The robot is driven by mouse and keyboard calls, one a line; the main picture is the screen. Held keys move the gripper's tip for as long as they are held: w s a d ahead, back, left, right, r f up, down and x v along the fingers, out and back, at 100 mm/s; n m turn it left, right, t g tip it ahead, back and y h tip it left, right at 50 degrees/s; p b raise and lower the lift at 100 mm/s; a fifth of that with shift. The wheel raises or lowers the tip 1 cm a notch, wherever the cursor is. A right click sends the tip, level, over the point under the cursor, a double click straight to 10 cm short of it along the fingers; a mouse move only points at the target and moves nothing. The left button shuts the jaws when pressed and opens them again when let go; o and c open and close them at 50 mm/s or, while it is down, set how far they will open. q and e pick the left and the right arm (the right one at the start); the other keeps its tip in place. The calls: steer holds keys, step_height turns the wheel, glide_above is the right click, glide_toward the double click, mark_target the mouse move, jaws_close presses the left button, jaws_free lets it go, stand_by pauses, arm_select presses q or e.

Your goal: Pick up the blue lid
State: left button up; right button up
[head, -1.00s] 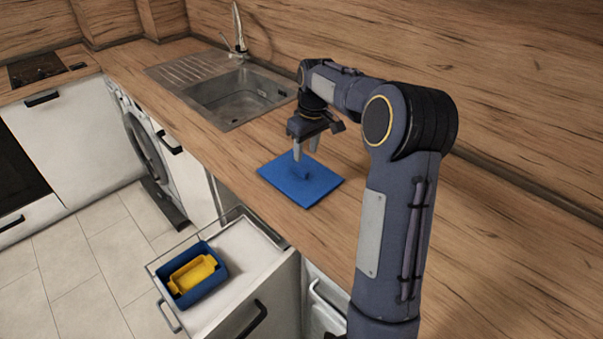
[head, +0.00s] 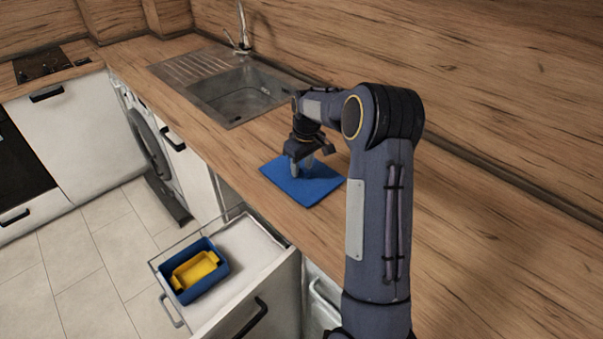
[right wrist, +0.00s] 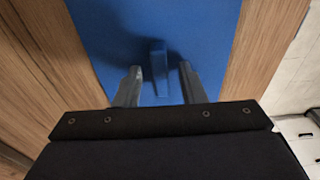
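The blue lid (head: 318,190) lies flat on the wooden worktop, and it fills the upper middle of the right wrist view (right wrist: 205,35). A raised blue handle (right wrist: 159,70) stands up from its middle. My right gripper (head: 302,172) is over the lid, pointing down. In the right wrist view its two fingers (right wrist: 158,82) are apart, one on each side of the handle, with a gap on both sides. In the head view the fingers partly hide the handle. My left gripper is not in view.
An open drawer (head: 245,250) below the worktop holds a blue container (head: 211,286) with a yellow one (head: 196,270) inside. A sink (head: 240,95) with a tap (head: 243,28) lies beyond the lid. The worktop (head: 480,250) to the right is clear.

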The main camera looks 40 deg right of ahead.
jaws_close()
steer(key=shift+r, duration=0.1)
